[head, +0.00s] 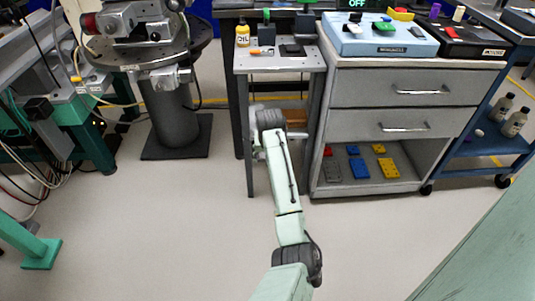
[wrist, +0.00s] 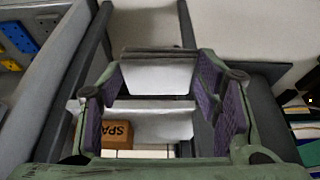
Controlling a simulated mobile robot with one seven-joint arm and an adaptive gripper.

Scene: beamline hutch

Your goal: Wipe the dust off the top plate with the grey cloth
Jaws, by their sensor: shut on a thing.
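My gripper (wrist: 160,108) has its two purple-padded fingers on either side of a pale grey, folded-looking piece, which I take to be the grey cloth (wrist: 157,78). The pads close on its sides, though the exact contact is hard to see. In the head view my arm reaches to the front of a small grey stand (head: 280,62), low beside its legs; the fingertips are hidden there behind my wrist. A pale bit, likely the cloth, shows beside the wrist (head: 257,141). The stand's flat top may be the top plate; no dust is discernible at this size.
An oil bottle (head: 242,36) and small dark items stand on the stand. A brown box marked "SPA" (wrist: 117,135) sits low beyond my fingers. A drawer cabinet (head: 390,90) stands close on the right, a round pedestal (head: 175,115) on the left. The floor in front is clear.

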